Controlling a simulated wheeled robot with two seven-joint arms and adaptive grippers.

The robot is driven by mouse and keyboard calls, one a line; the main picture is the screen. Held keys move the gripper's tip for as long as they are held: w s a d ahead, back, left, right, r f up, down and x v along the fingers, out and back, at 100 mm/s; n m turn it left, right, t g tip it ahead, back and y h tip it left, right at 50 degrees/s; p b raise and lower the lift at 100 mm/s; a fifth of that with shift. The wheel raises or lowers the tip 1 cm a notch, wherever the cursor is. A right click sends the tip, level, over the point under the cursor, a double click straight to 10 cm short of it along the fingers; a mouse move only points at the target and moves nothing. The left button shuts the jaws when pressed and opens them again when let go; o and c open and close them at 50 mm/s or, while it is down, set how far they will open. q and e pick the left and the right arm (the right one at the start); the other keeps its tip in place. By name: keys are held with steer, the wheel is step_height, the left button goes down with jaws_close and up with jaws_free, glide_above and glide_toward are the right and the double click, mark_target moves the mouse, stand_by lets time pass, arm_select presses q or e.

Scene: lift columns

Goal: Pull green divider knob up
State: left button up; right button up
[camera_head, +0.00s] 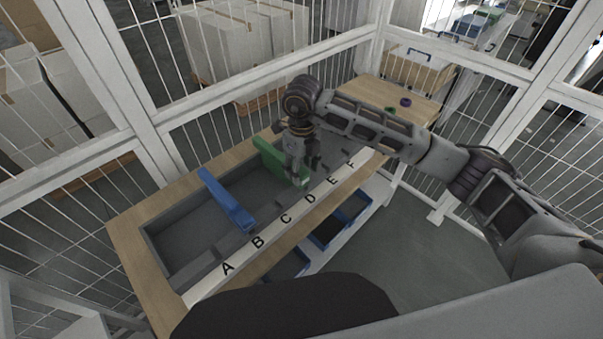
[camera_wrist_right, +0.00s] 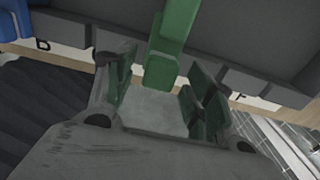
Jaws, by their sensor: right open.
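My right gripper (camera_head: 307,166) is open above the knob end and partly hides the divider. In the right wrist view the open fingers (camera_wrist_right: 160,75) appear on either side of the knob. I cannot tell whether they touch it. My left gripper is not in view.
A blue divider (camera_head: 226,202) stands in the tray to the left. The wooden table (camera_head: 125,238) holds the tray, with the strip (camera_head: 298,210) along its front. Blue bins (camera_head: 357,205) sit below. A small purple ring (camera_head: 405,102) lies at the back right. White mesh fencing surrounds the table.

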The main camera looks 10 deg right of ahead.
mark_target(301, 171)
steer(key=shift+r+p, duration=1.65)
steer(key=shift+r, duration=2.45)
steer(key=shift+a, duration=0.1)
